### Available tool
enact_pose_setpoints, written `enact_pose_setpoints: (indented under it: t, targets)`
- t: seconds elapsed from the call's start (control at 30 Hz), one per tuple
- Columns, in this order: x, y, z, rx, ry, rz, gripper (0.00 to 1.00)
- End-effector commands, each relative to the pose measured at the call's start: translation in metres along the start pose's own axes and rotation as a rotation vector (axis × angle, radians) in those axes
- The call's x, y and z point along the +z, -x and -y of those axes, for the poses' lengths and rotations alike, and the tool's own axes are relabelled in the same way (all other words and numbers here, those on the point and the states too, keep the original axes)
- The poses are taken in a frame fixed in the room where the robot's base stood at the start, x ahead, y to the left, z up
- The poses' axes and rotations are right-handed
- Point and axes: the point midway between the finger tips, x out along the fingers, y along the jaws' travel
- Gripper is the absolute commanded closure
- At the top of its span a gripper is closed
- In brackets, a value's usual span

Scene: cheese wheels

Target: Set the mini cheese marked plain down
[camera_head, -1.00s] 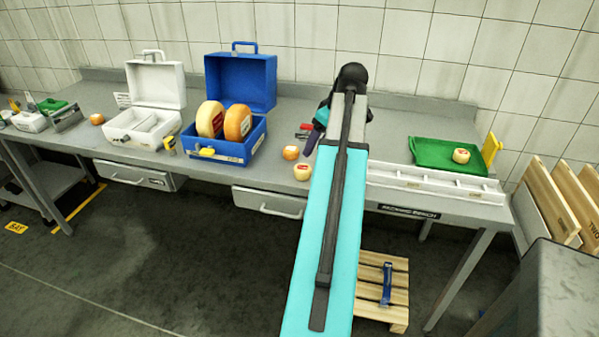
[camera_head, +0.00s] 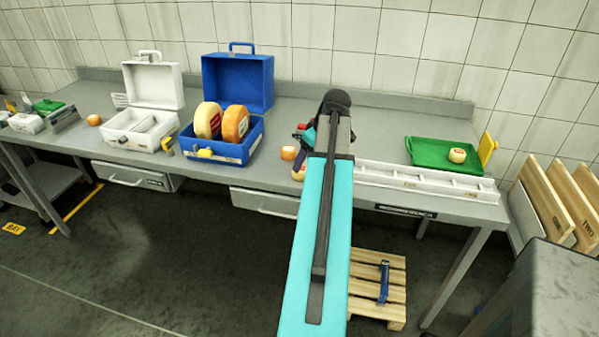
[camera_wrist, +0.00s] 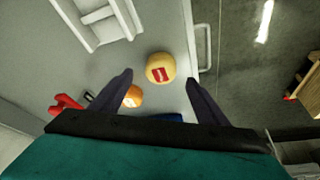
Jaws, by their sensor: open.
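A pale yellow mini cheese (camera_wrist: 160,68) with a red label lies on the grey bench near its front edge. In the head view this cheese (camera_head: 298,174) is partly covered by my arm. I cannot read its label. My gripper (camera_wrist: 158,77) is open, with its dark fingertips apart on either side of the cheese's near side in the wrist view. No firm contact shows. A more orange mini cheese (camera_wrist: 132,96) lies beside the left finger; it also shows in the head view (camera_head: 289,153). My arm hides most of the gripper in the head view.
A white divided rack (camera_head: 425,180) runs along the bench's front edge to the right. A green tray (camera_head: 432,152) with a small cheese (camera_head: 457,155) stands behind it. A blue case (camera_head: 214,153) holding two large wheels is left. A red object (camera_wrist: 66,103) lies near the orange cheese.

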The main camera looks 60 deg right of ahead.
Motion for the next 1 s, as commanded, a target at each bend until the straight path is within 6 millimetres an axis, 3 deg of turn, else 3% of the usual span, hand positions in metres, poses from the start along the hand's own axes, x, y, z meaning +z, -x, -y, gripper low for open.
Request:
enact_pose_setpoints:
  t: [0.67,1.0]
  targets:
    - [-0.001,-0.013,0.001,-0.001,0.002,0.001,0.32]
    - [0.000,-0.039,0.003,-0.003,0.001,0.002,0.32]
